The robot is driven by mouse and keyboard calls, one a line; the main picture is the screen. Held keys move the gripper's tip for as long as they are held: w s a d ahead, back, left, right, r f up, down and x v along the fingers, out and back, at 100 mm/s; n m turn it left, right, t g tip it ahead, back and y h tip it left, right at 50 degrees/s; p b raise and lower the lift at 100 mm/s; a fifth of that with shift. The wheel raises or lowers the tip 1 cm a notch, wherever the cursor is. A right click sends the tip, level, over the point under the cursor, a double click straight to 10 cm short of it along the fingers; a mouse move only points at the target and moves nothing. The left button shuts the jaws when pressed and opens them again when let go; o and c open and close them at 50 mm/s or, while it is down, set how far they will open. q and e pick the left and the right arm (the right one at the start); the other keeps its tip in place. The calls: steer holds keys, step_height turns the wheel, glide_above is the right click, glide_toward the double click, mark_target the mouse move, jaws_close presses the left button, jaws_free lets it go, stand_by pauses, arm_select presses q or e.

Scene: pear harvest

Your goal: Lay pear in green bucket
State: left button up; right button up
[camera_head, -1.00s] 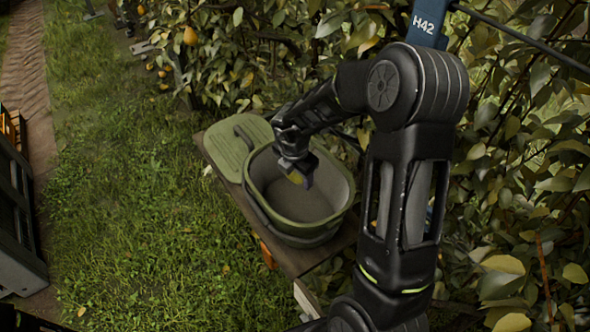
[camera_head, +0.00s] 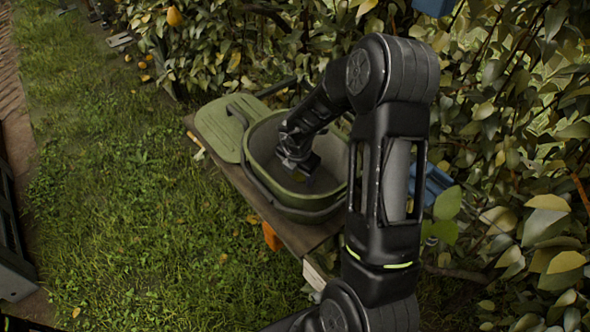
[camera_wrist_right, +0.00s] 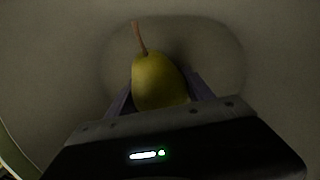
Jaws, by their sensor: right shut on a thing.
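The green bucket (camera_head: 265,190) stands open on a wooden board, its lid beside it to the left. My right gripper (camera_head: 301,172) reaches down inside the bucket. In the right wrist view the yellow-green pear (camera_wrist_right: 157,80) sits between the two fingers of my right gripper (camera_wrist_right: 160,92), stem pointing up and away. The fingers are shut on it. The bucket's pale inner floor shows beyond the pear. I cannot tell whether the pear touches the floor. In the head view the pear is hardly visible, dark below the gripper. My left gripper is not in view.
The green lid (camera_head: 222,128) with its handle lies on the wooden board (camera_head: 292,236). Leafy foliage (camera_head: 515,150) stands close behind and to the right. Open grass (camera_head: 130,210) lies to the left. A dark crate (camera_head: 14,262) is at the left edge.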

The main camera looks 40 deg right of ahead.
steer(key=shift+f+b, duration=0.3)
steer(key=shift+f, duration=0.55)
steer(key=shift+f, duration=0.15)
steer(key=o, duration=1.7)
steer(key=shift+c, duration=0.2)
steer(key=v, duration=0.8)
steer(key=shift+w, duration=0.1)
